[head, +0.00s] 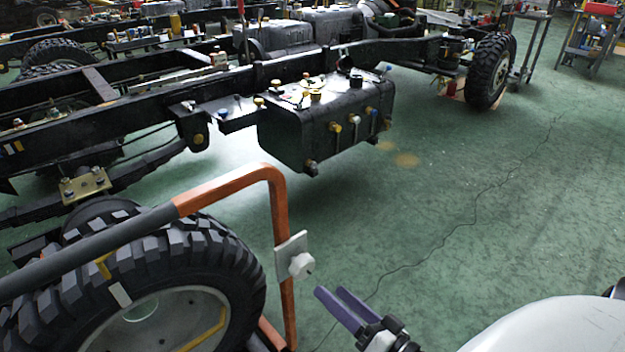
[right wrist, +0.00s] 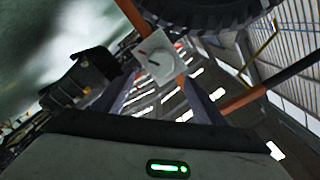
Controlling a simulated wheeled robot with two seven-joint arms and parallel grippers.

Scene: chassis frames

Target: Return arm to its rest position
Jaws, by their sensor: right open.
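My right gripper (head: 330,292) is at the bottom centre of the head view, its purple-grey fingers pointing up and left. It is open, with nothing between the fingers. In the right wrist view the two fingers (right wrist: 162,88) stand apart at either side. Ahead of them is a white plate with a knob (head: 301,265) on an orange tube frame (head: 279,220); the plate also shows in the right wrist view (right wrist: 160,63). In the head view a gap separates the fingertips from the knob. My left gripper is not in view.
A large tyre (head: 215,265) stands at the lower left behind the tube frame. A black chassis with a tank (head: 290,140) lies beyond. Another wheel (head: 490,72) is at the far right.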

